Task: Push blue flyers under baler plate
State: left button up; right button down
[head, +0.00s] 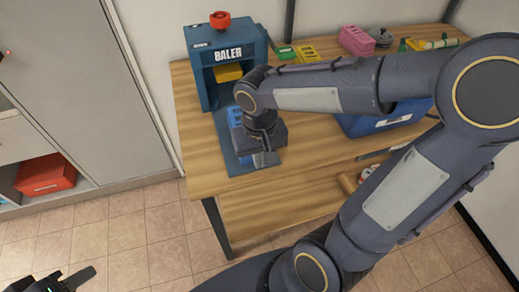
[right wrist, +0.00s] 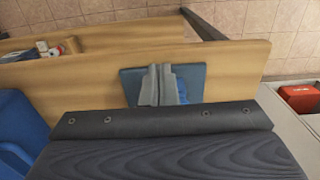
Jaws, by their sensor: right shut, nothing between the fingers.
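The blue baler (head: 226,50) stands at the back left of the wooden table. Its yellow plate (head: 228,73) shows inside the opening. Blue flyers (head: 236,116) lie on the baler's dark blue base, in front of the opening, partly hidden by my right wrist. A blue patch that may be the flyers (right wrist: 182,85) shows beside the fingers in the right wrist view. My right gripper (head: 263,158) is shut and empty, pointing down over the front of the base (right wrist: 132,85). Whether it touches the flyers I cannot tell. My left gripper (head: 68,282) is at the bottom left, away from the table, partly cut off.
A blue bin (head: 372,122) stands on the table right of the base, partly behind my right arm. Pink (head: 356,40) and yellow (head: 306,53) items lie at the back. An orange-red box (head: 45,174) sits in a shelf at left. The floor in front is clear.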

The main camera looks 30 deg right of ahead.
notch_tip(320, 180, down, 6)
jog(key=shift+f+b, duration=0.1)
jog(key=shift+b, duration=0.2)
jog(key=w, duration=0.2)
jog(key=w+p, duration=0.1)
jog(key=shift+w+d+r, duration=0.15)
jog(key=shift+d+r, duration=0.15)
jog(key=shift+d, duration=0.1)
pick_arm(q)
jog(key=shift+r, duration=0.2)
pick_arm(e)
jog(key=shift+w+d, duration=0.1)
jog(key=shift+w, duration=0.2)
jog(key=shift+w, duration=0.1)
